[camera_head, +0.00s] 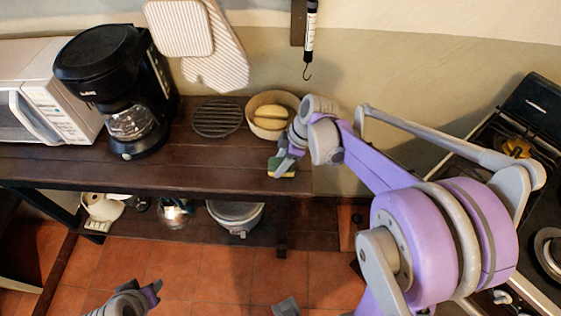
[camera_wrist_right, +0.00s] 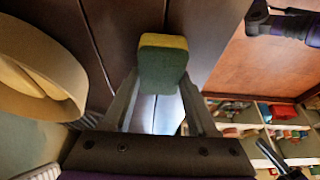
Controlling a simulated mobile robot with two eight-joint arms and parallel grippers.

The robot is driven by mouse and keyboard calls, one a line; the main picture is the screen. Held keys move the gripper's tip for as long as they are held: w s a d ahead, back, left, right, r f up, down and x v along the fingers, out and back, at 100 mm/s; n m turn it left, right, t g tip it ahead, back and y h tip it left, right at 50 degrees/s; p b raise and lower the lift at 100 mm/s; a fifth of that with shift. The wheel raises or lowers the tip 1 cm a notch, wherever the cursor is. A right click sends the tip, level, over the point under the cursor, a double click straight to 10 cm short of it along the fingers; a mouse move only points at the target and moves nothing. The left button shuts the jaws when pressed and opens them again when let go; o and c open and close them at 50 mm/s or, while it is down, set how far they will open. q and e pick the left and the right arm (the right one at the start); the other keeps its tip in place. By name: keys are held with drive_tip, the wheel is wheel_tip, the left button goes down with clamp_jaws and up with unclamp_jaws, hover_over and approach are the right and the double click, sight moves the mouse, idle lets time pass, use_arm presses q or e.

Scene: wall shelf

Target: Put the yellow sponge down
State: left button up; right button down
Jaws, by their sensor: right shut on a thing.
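The yellow sponge (camera_head: 283,170) has a green side and is at the front right of the dark wooden shelf top (camera_head: 225,170). My right gripper (camera_head: 281,163) is shut on it. In the right wrist view the sponge (camera_wrist_right: 162,64) sits between the two fingertips of that gripper (camera_wrist_right: 161,88), over the dark planks. I cannot tell whether it touches the wood. My left gripper (camera_head: 150,292) is low in the head view, over the tiled floor and away from the sponge; its jaw opening is unclear.
A round bowl (camera_head: 254,128) with yellow items stands just behind the sponge. A black round rack (camera_head: 218,118), a coffee maker (camera_head: 105,85) and a microwave (camera_head: 50,90) stand to the left. The front middle of the shelf top is clear. A stove (camera_head: 520,150) is at the right.

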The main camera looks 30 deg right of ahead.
drive_tip(key=shift+c, duration=1)
unclamp_jaws()
drive_tip(key=shift+r, duration=0.2)
drive_tip(key=p+v, duration=0.1)
drive_tip(key=v, duration=1)
drive_tip(key=s+a+f+m+t+h, duration=0.1)
drive_tip(key=s+a+f+m+h, duration=0.1)
drive_tip(key=s+a+f+m, duration=0.2)
drive_tip(key=s+a+f+m+t+h, duration=0.2)
drive_tip(key=s+a+f+m, duration=0.2)
drive_tip(key=s, duration=0.5)
drive_tip(key=a+m, duration=0.2)
drive_tip(key=m, duration=0.1)
drive_tip(key=shift+s+a+m, duration=0.15)
drive_tip(key=shift+s+m, duration=0.15)
drive_tip(key=shift+s, duration=0.05)
